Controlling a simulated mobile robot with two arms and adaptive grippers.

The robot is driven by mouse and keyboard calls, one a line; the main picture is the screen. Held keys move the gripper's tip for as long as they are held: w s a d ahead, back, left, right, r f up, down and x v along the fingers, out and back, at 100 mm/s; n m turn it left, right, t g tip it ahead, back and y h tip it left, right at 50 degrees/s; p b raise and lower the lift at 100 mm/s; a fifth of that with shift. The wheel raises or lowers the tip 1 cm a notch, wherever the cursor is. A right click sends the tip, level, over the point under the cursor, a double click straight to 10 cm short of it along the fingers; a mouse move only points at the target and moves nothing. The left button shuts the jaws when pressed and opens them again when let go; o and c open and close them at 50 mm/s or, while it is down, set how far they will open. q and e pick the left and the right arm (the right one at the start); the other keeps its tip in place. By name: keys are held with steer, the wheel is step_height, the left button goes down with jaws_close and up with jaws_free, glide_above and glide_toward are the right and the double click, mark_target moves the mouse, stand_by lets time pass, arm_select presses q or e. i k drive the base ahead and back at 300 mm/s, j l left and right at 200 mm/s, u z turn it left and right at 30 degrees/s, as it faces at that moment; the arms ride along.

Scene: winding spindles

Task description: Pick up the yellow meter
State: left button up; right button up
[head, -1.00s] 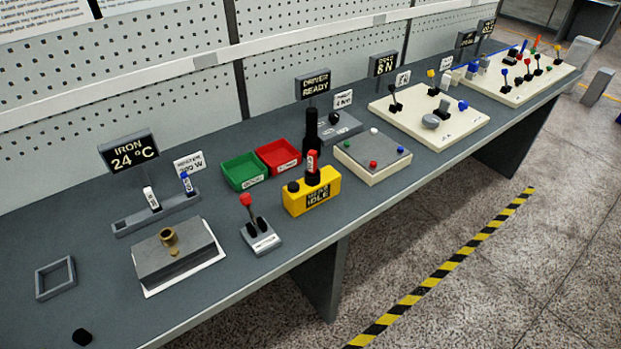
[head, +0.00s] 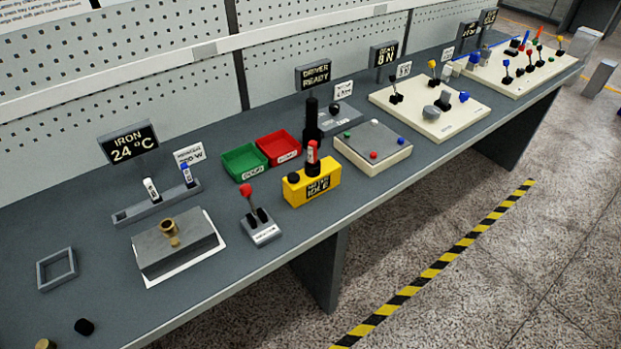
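The yellow meter (head: 312,187) stands upright on the grey workbench, near its front edge and around the middle of the head view. Its front display reads IDLE. A black knob sits on its top left, and a red-and-black upright piece shows at its top. Neither of my grippers is in the head view, and nothing is touching the meter.
A small stand with a red-tipped lever (head: 259,226) is left of the meter. Green (head: 244,163) and red (head: 278,147) bins are behind it. A cream-sided box (head: 373,147) is to its right. A grey block (head: 178,245) lies further left. The floor in front is clear.

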mark_target(313, 181)
steer(key=i+l, duration=0.2)
steer(key=i+l+u, duration=0.15)
steer(key=l, duration=0.25)
steer(key=i+l, duration=0.2)
steer(key=l, duration=0.15)
steer(key=i+l+u, duration=0.1)
steer(key=l, duration=0.2)
steer(key=i+l+u, duration=0.1)
steer(key=i+l, duration=0.15)
steer(key=l, duration=0.1)
